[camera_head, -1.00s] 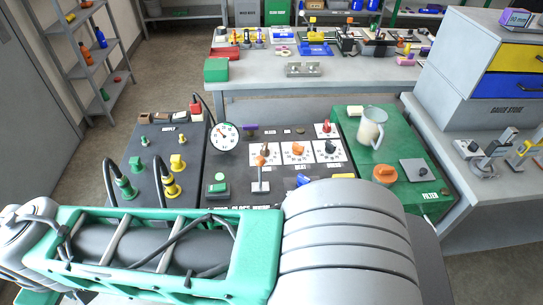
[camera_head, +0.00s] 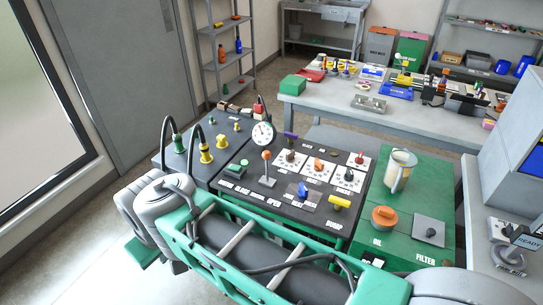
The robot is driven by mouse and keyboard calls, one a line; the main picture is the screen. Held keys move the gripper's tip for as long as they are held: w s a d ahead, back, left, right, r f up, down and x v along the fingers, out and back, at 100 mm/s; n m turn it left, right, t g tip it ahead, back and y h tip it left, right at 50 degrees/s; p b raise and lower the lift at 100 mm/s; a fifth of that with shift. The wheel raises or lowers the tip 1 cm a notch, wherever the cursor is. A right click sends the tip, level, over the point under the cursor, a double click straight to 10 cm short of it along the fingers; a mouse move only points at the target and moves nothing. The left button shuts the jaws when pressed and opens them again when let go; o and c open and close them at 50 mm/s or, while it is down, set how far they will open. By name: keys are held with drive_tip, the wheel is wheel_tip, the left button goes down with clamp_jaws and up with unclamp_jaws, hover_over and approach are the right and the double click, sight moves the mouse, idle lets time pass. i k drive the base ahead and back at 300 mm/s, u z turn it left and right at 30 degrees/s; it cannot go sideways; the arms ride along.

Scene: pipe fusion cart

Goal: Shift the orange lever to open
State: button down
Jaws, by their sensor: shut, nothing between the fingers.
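A lever with an orange ball top (camera_head: 267,156) stands upright on a grey stem on the dark cart panel, left of the white dial plates. An orange rotary knob (camera_head: 318,164) sits on the middle white plate to its right. My arm crosses the bottom of the view, in front of the panel's near edge. My gripper is not visible in this view, so its place relative to the lever cannot be told. Nothing covers the lever.
A round gauge (camera_head: 263,134) stands behind the lever, and a green button (camera_head: 237,167) is to its left. Yellow and green plugs with black cables are farther left. A green cabinet top (camera_head: 405,208) carries a clear jug (camera_head: 399,171) and an orange cap (camera_head: 384,217).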

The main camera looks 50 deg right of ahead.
sight(266, 155)
drive_tip(key=u, duration=0.95)
drive_tip(key=i, duration=1.15)
drive_tip(key=z, duration=3.55)
drive_tip(key=i, duration=0.5)
drive_tip(key=z, duration=0.1)
drive_tip(key=k, duration=1)
drive_tip(key=z, duration=0.5)
drive_tip(key=i, duration=1.1)
